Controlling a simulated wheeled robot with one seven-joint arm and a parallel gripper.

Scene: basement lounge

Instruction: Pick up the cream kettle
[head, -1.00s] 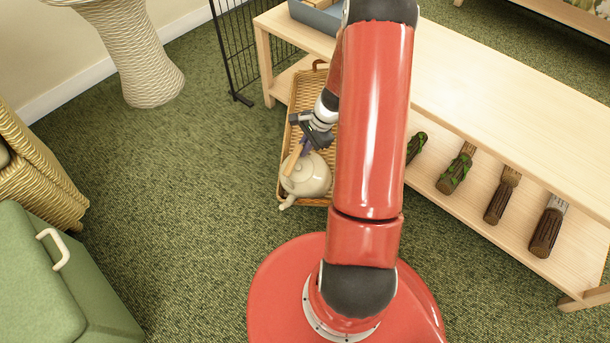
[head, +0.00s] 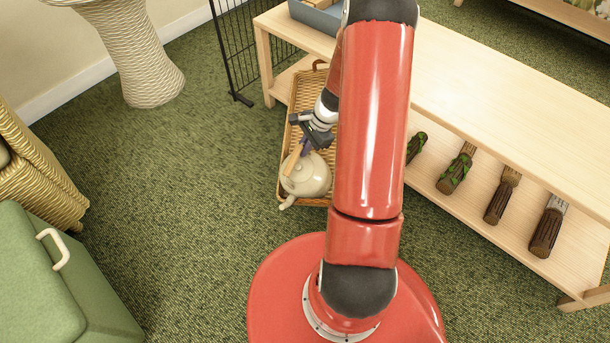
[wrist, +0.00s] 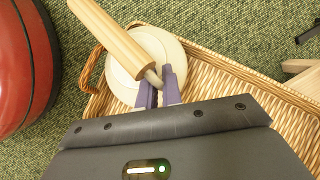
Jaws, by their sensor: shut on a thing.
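The cream kettle (head: 311,178) sits at the near end of a wicker tray on the floor in the head view, its spout toward the lower left. Its round cream top (wrist: 160,52) and its wooden handle (wrist: 112,38) show in the wrist view. My gripper (head: 305,147) reaches down to the kettle from above. In the wrist view its two purple fingers (wrist: 159,90) are shut close together on the kettle beside the wooden handle's end. The exact contact is partly hidden by the fingers.
The wicker tray (head: 284,150) lies on green carpet against a pale wooden bench (head: 480,70), with several logs on its lower shelf. A black wire rack (head: 232,60) stands behind. A green case (head: 60,290) is at lower left. Carpet left of the tray is clear.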

